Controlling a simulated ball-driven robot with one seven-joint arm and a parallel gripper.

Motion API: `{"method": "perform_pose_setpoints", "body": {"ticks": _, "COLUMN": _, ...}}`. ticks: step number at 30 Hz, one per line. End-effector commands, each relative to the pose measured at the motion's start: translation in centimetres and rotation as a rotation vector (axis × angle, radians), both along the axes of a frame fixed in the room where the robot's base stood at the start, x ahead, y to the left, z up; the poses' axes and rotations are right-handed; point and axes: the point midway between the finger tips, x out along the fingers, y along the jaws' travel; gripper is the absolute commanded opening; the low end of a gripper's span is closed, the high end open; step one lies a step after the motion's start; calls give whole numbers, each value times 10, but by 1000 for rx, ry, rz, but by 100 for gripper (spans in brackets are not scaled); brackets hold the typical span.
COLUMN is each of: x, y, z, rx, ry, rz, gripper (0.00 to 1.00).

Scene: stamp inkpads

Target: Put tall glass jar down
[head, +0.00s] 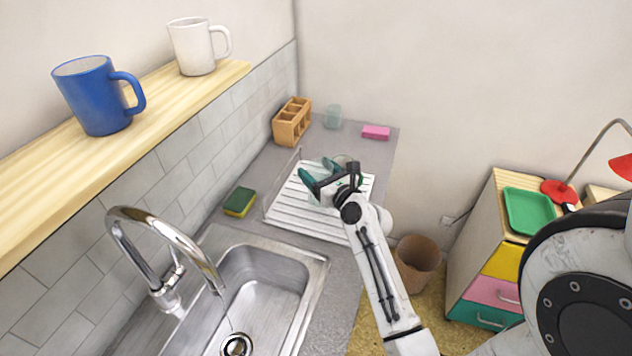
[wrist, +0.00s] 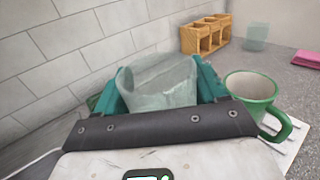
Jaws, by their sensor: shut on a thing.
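A clear glass jar (wrist: 158,82) is between the teal fingers of my gripper (wrist: 162,88) in the wrist view. My gripper is shut on it, and the jar's open rim faces up, somewhat tilted in this view. In the head view my gripper (head: 320,172) is over the white ribbed drying rack (head: 306,212) beside the sink. The jar is faint there and partly hidden by the gripper. I cannot tell whether its base touches the rack.
A green mug (wrist: 250,88) stands close to the right of my gripper. A wooden divided holder (head: 292,122), another clear glass (head: 333,116) and a pink block (head: 376,132) are at the counter's back. A green-yellow sponge (head: 240,202) lies left of the rack; the sink (head: 262,290) is in front.

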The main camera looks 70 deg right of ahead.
Motion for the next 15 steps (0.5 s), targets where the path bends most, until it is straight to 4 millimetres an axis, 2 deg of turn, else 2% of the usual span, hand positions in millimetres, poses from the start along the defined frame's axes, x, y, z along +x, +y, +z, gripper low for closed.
{"method": "perform_pose_setpoints", "body": {"ticks": 3, "x": 7, "y": -2, "z": -9, "rx": 2, "ry": -1, "rz": 1, "gripper": 28}}
{"method": "perform_pose_setpoints", "body": {"ticks": 9, "x": 5, "y": -2, "z": -35, "rx": 1, "ry": -1, "rz": 0, "gripper": 28}}
{"method": "perform_pose_setpoints", "body": {"ticks": 15, "x": 5, "y": -2, "z": -36, "rx": 0, "ry": -1, "rz": 0, "gripper": 28}}
